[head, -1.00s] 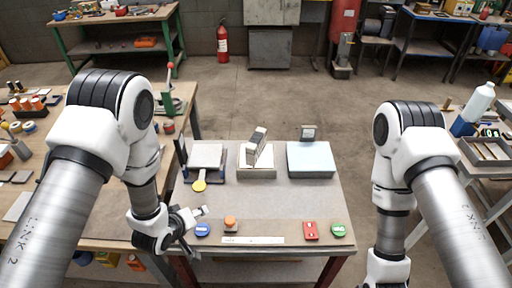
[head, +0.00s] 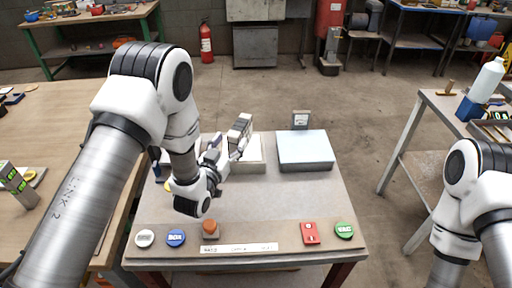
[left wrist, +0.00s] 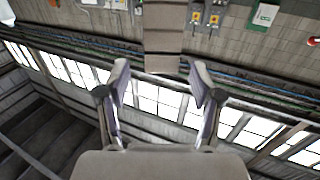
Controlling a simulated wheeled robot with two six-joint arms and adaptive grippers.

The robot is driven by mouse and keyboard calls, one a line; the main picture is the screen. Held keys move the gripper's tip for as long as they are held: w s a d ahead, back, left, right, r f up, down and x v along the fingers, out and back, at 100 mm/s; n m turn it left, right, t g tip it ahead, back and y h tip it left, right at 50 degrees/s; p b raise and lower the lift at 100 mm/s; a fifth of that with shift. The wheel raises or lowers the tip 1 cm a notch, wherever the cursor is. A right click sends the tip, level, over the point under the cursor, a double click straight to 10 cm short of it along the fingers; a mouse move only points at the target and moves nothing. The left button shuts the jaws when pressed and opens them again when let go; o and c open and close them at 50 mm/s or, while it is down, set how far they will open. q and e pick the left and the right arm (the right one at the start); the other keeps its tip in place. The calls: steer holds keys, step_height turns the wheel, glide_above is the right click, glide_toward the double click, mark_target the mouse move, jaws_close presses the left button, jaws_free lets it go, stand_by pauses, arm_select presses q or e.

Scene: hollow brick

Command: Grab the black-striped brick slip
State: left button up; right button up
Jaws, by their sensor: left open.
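A pale slip-like piece with dark markings (head: 240,127) leans upright over a white-topped block (head: 249,164) on the table; I take it for the brick slip, but its stripes are too small to tell. My left gripper (head: 230,149) is open just below and left of it, with fingers pointing up and right. I cannot tell whether they touch it. In the left wrist view the two fingers (left wrist: 160,85) stand wide apart with nothing between their tips. A brownish banded upright shape (left wrist: 162,38) shows beyond them; I cannot tell what it is. My right gripper is out of view.
A pale-blue-topped box (head: 305,150) stands right of the block, with a small card stand (head: 300,119) behind it. Along the table's front lie a blue disc (head: 176,238), an orange knob (head: 210,228), a red piece (head: 310,233) and a green disc (head: 345,230). The table's middle is clear.

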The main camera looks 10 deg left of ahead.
mark_target(239, 125)
arm_select(q)
steer(key=shift+w+a+f, duration=0.1)
steer(key=shift+f, duration=0.25)
steer(key=w, duration=0.2)
steer(key=w+p, duration=0.1)
steer(key=w, duration=0.2)
steer(key=w+p, duration=0.1)
steer(key=w, duration=0.1)
steer(key=shift+w+d+r, duration=0.15)
steer(key=shift+d+r, duration=0.2)
steer(key=shift+d, duration=0.05)
jaws_close()
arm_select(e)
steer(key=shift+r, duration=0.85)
